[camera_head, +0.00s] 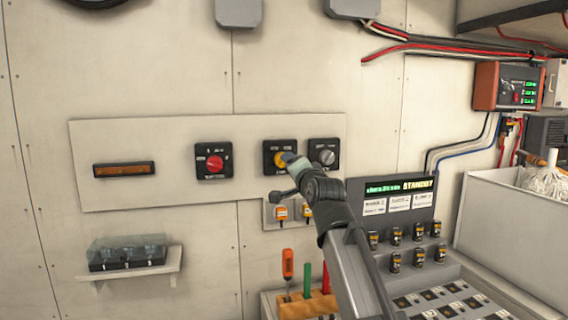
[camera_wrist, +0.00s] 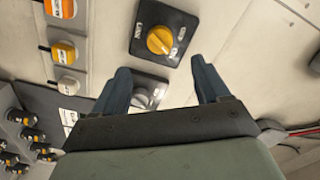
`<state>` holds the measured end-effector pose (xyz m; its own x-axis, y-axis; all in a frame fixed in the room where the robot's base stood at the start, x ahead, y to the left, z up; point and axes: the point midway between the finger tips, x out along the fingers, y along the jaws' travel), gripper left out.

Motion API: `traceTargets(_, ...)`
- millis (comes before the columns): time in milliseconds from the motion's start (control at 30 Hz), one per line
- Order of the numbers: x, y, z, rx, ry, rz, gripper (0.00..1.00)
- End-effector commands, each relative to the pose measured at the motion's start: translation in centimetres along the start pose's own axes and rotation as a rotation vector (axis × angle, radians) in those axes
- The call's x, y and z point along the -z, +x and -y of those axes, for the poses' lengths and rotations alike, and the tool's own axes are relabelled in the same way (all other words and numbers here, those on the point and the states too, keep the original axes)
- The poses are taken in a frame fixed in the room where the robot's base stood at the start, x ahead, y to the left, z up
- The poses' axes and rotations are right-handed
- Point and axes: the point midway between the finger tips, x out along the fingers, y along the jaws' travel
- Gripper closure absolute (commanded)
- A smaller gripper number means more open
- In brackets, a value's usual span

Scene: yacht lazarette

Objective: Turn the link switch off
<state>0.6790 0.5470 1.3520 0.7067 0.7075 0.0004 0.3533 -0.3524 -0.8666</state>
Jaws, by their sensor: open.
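A white wall panel (camera_head: 113,190) carries three rotary switches on black plates: a red-knob switch (camera_head: 214,163), a yellow-knob switch (camera_head: 281,158) and a grey-knob switch (camera_head: 325,156). Their labels are too small to read, so I cannot tell which is the link switch. My gripper (camera_head: 287,177) is in front of the panel by the yellow switch and overlaps its lower right. In the wrist view, my open fingers (camera_wrist: 160,68) point toward the wall. The yellow knob (camera_wrist: 160,40) shows just beyond the fingertips; the grey knob (camera_wrist: 141,97) is between the fingers, partly hidden. Nothing is held.
An amber light bar (camera_head: 124,169) is at the panel's left. A tool rack (camera_head: 270,303) with upright tools and a sloped console (camera_head: 400,203) stand below and right. A small shelf (camera_head: 135,269) is lower left.

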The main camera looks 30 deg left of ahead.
Motion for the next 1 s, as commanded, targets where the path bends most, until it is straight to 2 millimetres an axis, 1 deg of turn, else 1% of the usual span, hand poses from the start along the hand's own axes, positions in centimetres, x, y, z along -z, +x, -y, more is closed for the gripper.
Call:
traceTargets(33, 0.1, 1.2, 0.1, -0.001, 0.000, 0.001, 0.25)
traceTargets(400, 0.1, 7.7, 0.1, -0.001, -0.001, 0.001, 0.25)
traceTargets(500, 0.1, 9.2, 0.1, -0.001, -0.001, 0.000, 0.25)
traceTargets(600, 0.1, 10.1, 0.0, 0.000, -0.001, 0.000, 0.25)
traceTargets(700, 0.0, 10.6, 0.0, 0.000, -0.001, 0.000, 0.25)
traceTargets(967, 0.0, 10.7, 0.0, 0.000, -0.001, 0.000, 0.25)
traceTargets(1000, 0.0, 10.7, 0.0, 0.000, -0.001, 0.000, 0.27)
